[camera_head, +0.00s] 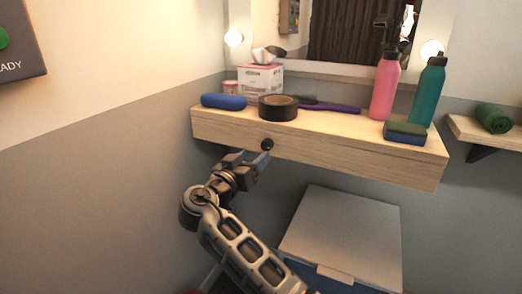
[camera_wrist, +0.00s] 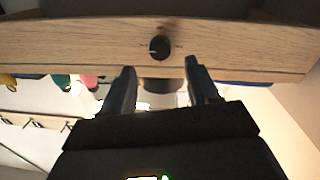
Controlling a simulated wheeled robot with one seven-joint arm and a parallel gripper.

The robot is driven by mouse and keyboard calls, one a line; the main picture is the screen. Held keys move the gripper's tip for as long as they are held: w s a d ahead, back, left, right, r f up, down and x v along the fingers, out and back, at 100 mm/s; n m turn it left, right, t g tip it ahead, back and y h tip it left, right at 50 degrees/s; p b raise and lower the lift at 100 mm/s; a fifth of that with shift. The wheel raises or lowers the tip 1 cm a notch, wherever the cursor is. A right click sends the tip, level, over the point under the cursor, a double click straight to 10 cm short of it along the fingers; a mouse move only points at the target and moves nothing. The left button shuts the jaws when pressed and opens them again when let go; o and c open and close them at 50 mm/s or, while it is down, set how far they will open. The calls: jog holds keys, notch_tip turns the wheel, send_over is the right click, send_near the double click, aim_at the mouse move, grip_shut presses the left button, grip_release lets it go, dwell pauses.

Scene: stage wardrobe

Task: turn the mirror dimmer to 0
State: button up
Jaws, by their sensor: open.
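The mirror dimmer is a small round black knob (camera_head: 267,144) on the front face of the wooden shelf, left of its middle in the head view. In the wrist view the knob (camera_wrist: 159,47) shows a pale pointer mark on its lower left side, with faint marks on the wood around it. My gripper (camera_head: 262,161) is just below and in front of the knob in the head view. In the wrist view my gripper (camera_wrist: 160,78) has its two fingers apart and empty, with the knob ahead between their lines. No contact with the knob shows.
The wooden shelf (camera_head: 350,153) carries a blue case (camera_head: 223,101), black tape roll (camera_head: 278,107), tissue box (camera_head: 262,80), purple brush (camera_head: 330,107), pink bottle (camera_head: 384,86), teal bottle (camera_head: 428,92) and sponge (camera_head: 405,132). A lidded bin (camera_head: 345,235) stands below. A wall closes the left side.

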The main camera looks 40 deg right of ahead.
aim_at(265, 147)
jog(key=shift+x, duration=2.95)
jog(key=c, duration=1)
